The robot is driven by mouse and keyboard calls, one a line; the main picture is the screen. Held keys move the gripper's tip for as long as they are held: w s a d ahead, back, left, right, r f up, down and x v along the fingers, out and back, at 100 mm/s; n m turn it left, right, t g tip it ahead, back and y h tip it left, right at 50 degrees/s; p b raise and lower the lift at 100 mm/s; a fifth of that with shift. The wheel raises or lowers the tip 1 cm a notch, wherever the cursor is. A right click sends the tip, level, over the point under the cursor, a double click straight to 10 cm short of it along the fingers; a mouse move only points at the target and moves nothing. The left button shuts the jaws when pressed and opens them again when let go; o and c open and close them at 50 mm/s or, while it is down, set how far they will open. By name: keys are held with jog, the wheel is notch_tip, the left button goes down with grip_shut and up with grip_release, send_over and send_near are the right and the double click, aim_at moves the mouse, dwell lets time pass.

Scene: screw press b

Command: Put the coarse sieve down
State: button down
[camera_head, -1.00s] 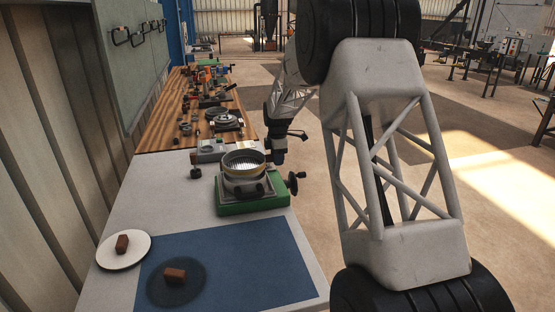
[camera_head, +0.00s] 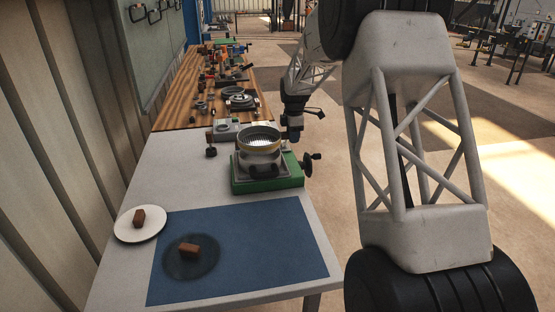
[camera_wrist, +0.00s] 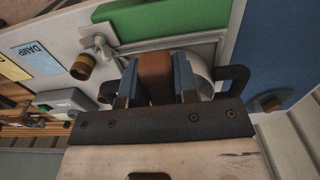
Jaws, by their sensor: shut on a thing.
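My gripper (camera_head: 293,134) is at the sieve's right, far side. In the wrist view, the blue-padded fingers of my gripper (camera_wrist: 157,85) are shut on an upright brown piece, apparently the sieve's handle (camera_wrist: 155,72). The pale round body behind it is partly hidden by the fingers.
The press has a dark handwheel (camera_head: 308,163) on its right. A blue mat (camera_head: 265,245) lies nearer, with a dark disc (camera_head: 178,268) bearing a brown block. A white disc (camera_head: 152,228) bears another. A cluttered wooden bench (camera_head: 184,110) lies beyond. Bare grey tabletop is left of the press.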

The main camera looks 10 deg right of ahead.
jog(key=shift+s, duration=0.1)
jog(key=s+a+f, duration=0.1)
jog(key=s+f, duration=0.2)
jog(key=s, duration=1.2)
jog(key=s+a+f, duration=0.2)
jog(key=s+f, duration=0.1)
jog(key=s, duration=1.2)
jog(key=s+a+f, duration=0.2)
jog(key=s, duration=1.2)
jog(key=shift+s+a+f, duration=0.1)
jog(key=shift+s+f, duration=0.3)
jog(key=shift+w, duration=0.15)
send_over(300, 225)
jog(key=shift+f, duration=0.75)
jog(key=shift+f, duration=1.75)
